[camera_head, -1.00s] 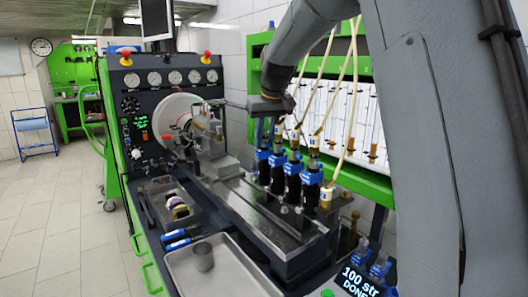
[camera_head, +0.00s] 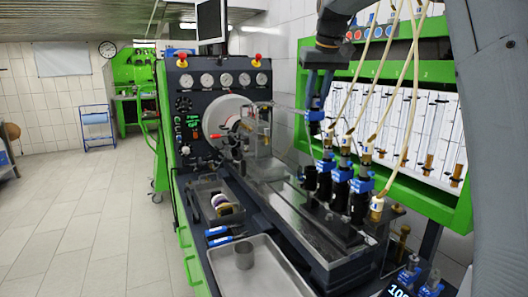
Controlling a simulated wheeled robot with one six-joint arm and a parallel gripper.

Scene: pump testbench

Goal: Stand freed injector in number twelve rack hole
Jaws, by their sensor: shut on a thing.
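My gripper (camera_head: 320,68) is shut on an injector (camera_head: 315,113) with a dark body and blue parts. It holds the injector roughly upright in the air, left of the hoses and above the bench bed. Several more injectors (camera_head: 342,185) with blue tops and black bodies stand in a row on the bench below, under pale hoses. At the lower right edge, blue-topped injectors (camera_head: 408,274) stand upright, cut off by the picture.
Pale hoses (camera_head: 382,95) hang to the right of my gripper, before the green-framed gauge panel (camera_head: 415,182). An empty-looking metal tray (camera_head: 275,275) with a grey cup (camera_head: 244,256) lies in front. The dial console (camera_head: 220,90) stands left. Floor at the left is clear.

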